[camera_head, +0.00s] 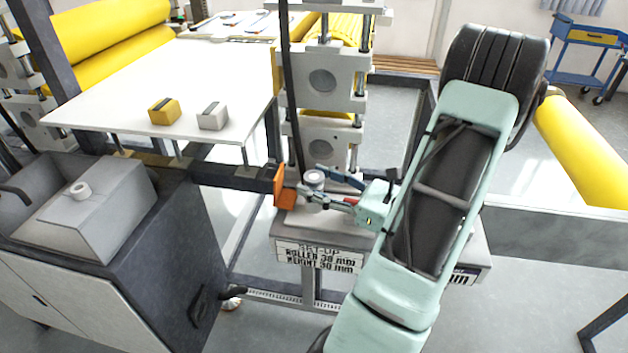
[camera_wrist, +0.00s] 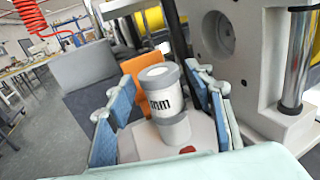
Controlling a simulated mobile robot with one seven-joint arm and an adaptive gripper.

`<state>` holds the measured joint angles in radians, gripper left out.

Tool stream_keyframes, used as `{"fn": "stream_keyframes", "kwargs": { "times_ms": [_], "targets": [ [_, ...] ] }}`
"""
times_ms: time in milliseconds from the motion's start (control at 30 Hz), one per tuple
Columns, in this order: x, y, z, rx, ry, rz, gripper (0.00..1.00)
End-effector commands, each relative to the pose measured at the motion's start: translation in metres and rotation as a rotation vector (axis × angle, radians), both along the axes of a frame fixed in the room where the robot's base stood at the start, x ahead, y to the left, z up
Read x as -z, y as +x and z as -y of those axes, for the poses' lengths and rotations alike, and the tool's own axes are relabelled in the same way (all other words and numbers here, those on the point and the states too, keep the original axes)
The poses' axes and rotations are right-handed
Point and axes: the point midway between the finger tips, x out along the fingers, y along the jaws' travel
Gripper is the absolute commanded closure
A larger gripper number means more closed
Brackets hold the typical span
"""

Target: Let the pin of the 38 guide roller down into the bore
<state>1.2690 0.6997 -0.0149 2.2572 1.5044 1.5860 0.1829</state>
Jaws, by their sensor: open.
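The guide roller (camera_head: 314,178) is a small pale grey cylinder standing above the light grey set-up table (camera_head: 285,232). In the wrist view the roller (camera_wrist: 163,98) looks about upright, has a grey top rim and shows "mm" on its side. My gripper (camera_head: 328,192) is open at the roller. In the wrist view the blue finger pads of my gripper (camera_wrist: 164,92) stand on either side of the roller, with visible gaps. The pin and the bore are hidden, so I cannot tell how deep the pin sits.
A steel roller stand (camera_head: 323,80) rises just behind, also close on the right in the wrist view (camera_wrist: 225,45). An orange block (camera_head: 285,187) is just left of the roller. A white table (camera_head: 120,95) holds a yellow block (camera_head: 164,111) and a grey block (camera_head: 212,117).

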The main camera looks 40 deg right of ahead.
Motion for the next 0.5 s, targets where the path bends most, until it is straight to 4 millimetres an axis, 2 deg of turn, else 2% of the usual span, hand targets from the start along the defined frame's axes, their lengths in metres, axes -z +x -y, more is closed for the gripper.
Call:
{"fn": "stream_keyframes", "kwargs": {
  "times_ms": [300,500],
  "targets": [
    [0.0,-0.061,0.025,0.007,-0.001,-0.002,0.51],
    [0.0,-0.092,0.035,0.004,0.0,-0.002,0.51]
  ]
}}
